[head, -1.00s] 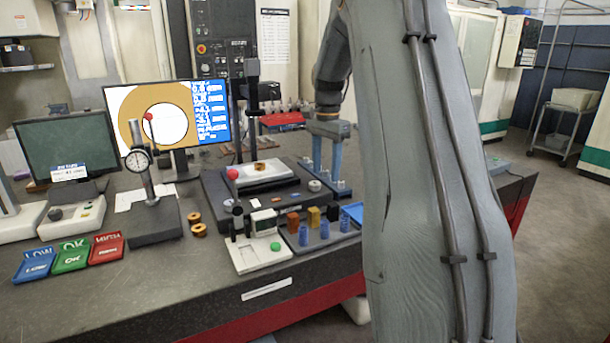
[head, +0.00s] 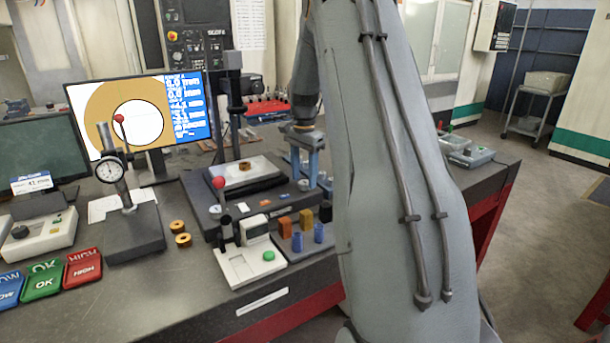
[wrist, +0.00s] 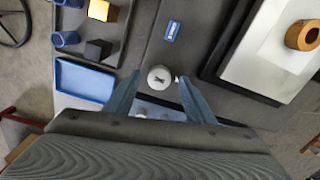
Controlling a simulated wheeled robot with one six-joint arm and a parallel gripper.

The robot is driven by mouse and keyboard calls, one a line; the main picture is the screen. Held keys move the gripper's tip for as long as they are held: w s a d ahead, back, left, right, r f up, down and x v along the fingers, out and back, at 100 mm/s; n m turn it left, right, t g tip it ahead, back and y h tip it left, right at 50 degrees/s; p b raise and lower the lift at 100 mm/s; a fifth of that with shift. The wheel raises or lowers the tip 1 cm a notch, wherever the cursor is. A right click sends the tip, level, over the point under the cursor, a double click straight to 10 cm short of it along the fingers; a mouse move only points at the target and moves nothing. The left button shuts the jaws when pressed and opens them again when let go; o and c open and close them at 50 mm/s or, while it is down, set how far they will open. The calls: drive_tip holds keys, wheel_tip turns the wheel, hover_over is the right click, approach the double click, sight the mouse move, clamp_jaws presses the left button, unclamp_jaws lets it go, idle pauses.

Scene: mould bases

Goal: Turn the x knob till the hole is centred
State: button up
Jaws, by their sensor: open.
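The x knob (wrist: 160,78) is a small round pale knob with a dark X on top, beside a blue label. My gripper (wrist: 158,76) is open, with one blue-grey finger on each side of the knob and small gaps between. In the head view my gripper (head: 305,175) points down at the stage's right corner, partly hiding the knob (head: 303,185). The monitor (head: 140,115) shows an orange ring with a white hole, which sits right of the picture's middle and slightly low. A brass ring part (wrist: 303,35) lies on the white stage plate (wrist: 262,55).
A blue tray (wrist: 85,77) and several coloured blocks lie left of the knob in the wrist view. A dial gauge stand (head: 112,170) and a red-topped lever (head: 218,183) stand in front of the monitor.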

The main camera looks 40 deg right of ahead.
drive_tip(key=shift+f, duration=0.6)
drive_tip(key=c, duration=1.1)
drive_tip(key=shift+o, duration=0.2)
drive_tip(key=shift+n, duration=0.3)
drive_tip(key=n, duration=0.5)
drive_tip(key=shift+d, duration=0.1)
drive_tip(key=n, duration=0.6)
drive_tip(key=shift+r, duration=0.1)
drive_tip(key=shift+n, duration=0.4)
